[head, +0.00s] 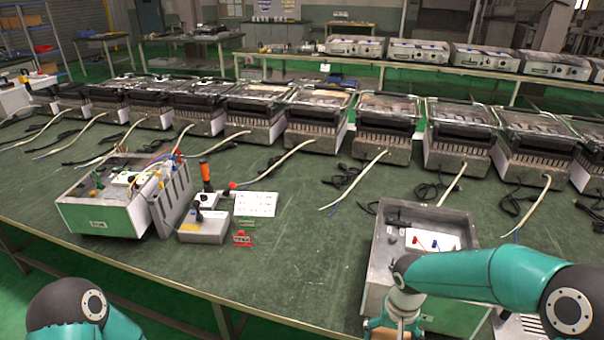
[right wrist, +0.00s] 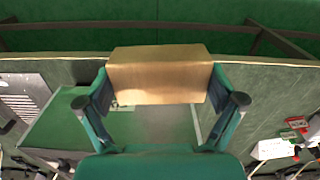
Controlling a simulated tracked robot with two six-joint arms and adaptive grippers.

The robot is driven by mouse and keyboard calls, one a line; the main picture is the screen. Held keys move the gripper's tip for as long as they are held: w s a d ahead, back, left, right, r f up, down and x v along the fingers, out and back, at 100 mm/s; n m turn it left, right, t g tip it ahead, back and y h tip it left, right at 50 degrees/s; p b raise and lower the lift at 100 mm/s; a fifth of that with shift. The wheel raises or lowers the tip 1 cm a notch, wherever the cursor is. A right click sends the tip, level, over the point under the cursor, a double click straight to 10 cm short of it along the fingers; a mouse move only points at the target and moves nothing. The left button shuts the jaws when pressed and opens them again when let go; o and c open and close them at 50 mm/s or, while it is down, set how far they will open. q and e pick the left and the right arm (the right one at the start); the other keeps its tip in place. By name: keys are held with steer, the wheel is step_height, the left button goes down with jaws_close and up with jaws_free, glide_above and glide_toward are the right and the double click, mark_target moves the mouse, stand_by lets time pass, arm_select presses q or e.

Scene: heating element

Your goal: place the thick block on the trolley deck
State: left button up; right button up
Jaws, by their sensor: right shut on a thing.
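The thick block (right wrist: 158,70) is tan and box-shaped. It spans the gap between the two teal fingers of my right gripper (right wrist: 161,92) in the right wrist view, and the gripper is shut on it. In the head view, my right gripper (head: 394,326) is at the bottom edge, in front of the near side of an open grey metal box (head: 376,262). A small tan part of the block (head: 385,334) shows there, mostly hidden by the gripper. My left arm shows at bottom left, but its gripper is out of frame. I cannot make out the trolley deck in either view.
The green table (head: 300,255) has free room in the middle. An opened green-fronted unit (head: 98,218) stands left, beside a grey switch box (head: 203,228), a white card (head: 255,204) and a small red stand (head: 242,239). Several heater units with cables line the back.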

steer(key=shift+w+a+n, duration=0.15)
steer(key=shift+w+n, duration=0.3)
steer(key=shift+n, duration=0.95)
steer(key=shift+w, duration=0.1)
